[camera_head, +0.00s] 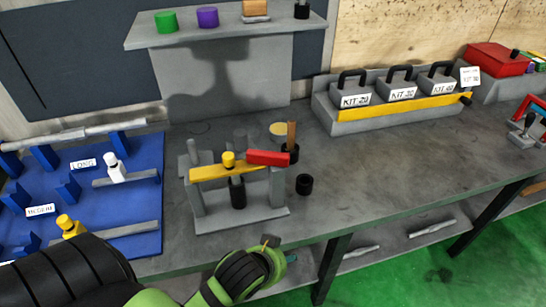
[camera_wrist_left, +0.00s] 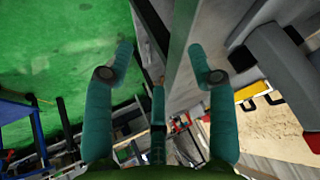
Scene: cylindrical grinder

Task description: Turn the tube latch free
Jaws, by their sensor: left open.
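A grey fixture (camera_head: 240,216) stands on the bench, with a yellow bar (camera_head: 207,173) across its top. A red lever-like block (camera_head: 267,158) lies over the bar's right end; I cannot tell for certain whether this is the tube latch. A yellow knob (camera_head: 228,159) sits on the bar, and a black cylinder (camera_head: 238,192) stands below it. My left gripper (camera_head: 272,250) is at the bench's front edge, in front of and below the fixture, apart from it. In the left wrist view (camera_wrist_left: 160,66) its teal fingers are spread with nothing between them. My right gripper is not in view.
A blue board (camera_head: 88,180) with labelled holders lies at the left. A small black cup (camera_head: 304,184) stands right of the fixture. A grey rack (camera_head: 340,120) with several kit blocks is behind at the right. A shelf (camera_head: 225,32) hangs above. The bench's front right is clear.

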